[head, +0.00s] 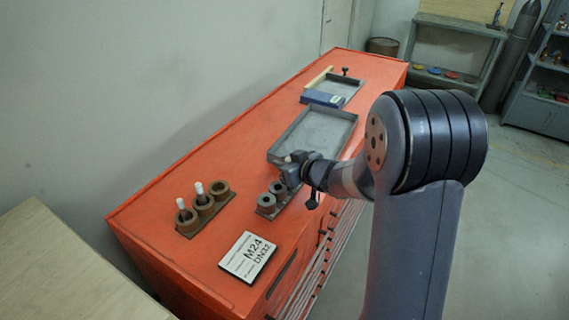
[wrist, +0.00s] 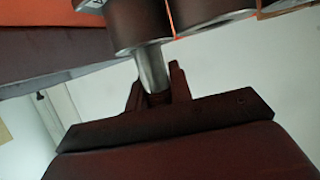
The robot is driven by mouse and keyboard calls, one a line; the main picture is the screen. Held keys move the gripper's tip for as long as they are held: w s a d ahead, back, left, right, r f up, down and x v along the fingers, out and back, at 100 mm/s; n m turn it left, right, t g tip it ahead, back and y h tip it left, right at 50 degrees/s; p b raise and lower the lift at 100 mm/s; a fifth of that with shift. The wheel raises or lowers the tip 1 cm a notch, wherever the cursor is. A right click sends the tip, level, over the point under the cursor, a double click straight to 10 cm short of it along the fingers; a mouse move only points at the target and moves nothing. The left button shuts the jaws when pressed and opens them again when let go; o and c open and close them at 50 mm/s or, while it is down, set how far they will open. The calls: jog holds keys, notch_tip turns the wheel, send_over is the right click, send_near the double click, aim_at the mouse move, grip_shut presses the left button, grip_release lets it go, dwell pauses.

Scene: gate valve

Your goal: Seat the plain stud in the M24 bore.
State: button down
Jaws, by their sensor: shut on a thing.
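My gripper (wrist: 155,85) is shut on a bare metal stud (wrist: 152,65), which stands between its two fingers in the wrist view. The stud's far end meets the rim of a dark cylinder (wrist: 140,22); I cannot tell whether it is inside, touching or just overlapping it. In the head view my gripper (head: 297,168) is over the far end of a row of grey bored cylinders (head: 266,202), and the stud is not clear there. A placard (head: 248,256) reading M24 DN32 lies in front of the row. Which bore is M24 cannot be told.
A brown rack (head: 205,212) at left has three round holders, two with white-topped pegs; the right one looks empty. A grey tray (head: 340,117) lies behind my gripper, with a blue box (head: 322,98) farther back. The orange bench top (head: 165,195) is clear around the rack.

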jog(key=shift+f, duration=0.1)
jog(key=c, duration=1.3)
grip_release()
jog(key=shift+d+r, duration=0.1)
jog(key=shift+r, duration=0.1)
jog(key=v, duration=1.2)
jog(key=shift+p, duration=0.3)
jog(key=shift+w, duration=0.1)
